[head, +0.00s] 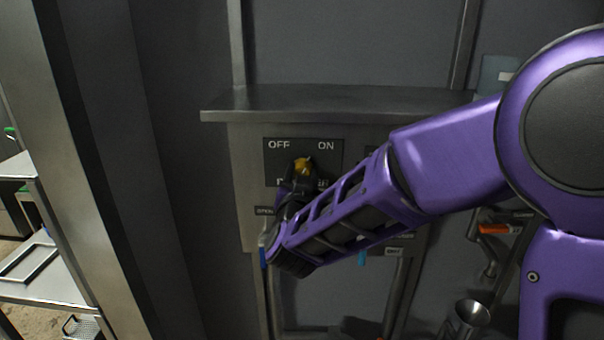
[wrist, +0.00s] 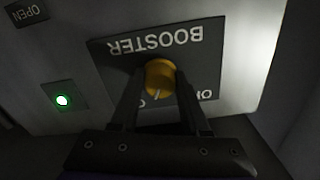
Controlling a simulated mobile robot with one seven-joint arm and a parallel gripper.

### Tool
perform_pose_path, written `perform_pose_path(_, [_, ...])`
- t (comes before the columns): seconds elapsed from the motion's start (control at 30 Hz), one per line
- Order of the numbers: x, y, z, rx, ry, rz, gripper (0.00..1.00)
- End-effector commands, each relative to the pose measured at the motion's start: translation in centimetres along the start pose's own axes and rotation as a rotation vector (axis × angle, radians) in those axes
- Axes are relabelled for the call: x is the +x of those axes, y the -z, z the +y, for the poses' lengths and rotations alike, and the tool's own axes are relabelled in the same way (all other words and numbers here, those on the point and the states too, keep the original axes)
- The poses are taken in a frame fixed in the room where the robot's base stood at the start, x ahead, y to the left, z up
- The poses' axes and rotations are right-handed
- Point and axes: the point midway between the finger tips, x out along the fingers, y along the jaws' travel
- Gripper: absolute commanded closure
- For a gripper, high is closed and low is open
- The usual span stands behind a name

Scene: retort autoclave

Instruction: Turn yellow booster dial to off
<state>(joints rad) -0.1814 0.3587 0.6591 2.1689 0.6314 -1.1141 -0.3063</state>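The yellow booster dial (head: 303,165) sits on a dark plate (head: 273,172) with OFF at upper left and ON at upper right in the head view. My gripper (head: 297,180) reaches it from below. In the wrist view the plate is upside down and the round yellow dial (wrist: 160,76) lies between the two fingertips of my gripper (wrist: 161,80). The fingers meet its left and right sides, with no clear gap. A small white mark by the dial's label side leans slightly toward ON; the exact setting is hard to read. The fingers hide parts of the lettering.
A metal ledge (head: 335,101) juts out above the panel. An orange-handled valve (head: 494,229) and a metal cup (head: 471,315) are at right. A metal post (head: 85,150) stands at left.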

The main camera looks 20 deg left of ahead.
Motion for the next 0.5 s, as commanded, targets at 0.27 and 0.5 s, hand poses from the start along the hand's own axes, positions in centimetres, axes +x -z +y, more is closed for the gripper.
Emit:
perform_pose_path(0.27, [0.01, 0.01, -0.01, 0.000, 0.000, 0.000, 1.00])
perform_pose_path(0.5, [0.00, -0.02, -0.03, -0.020, 0.001, 0.001, 1.00])
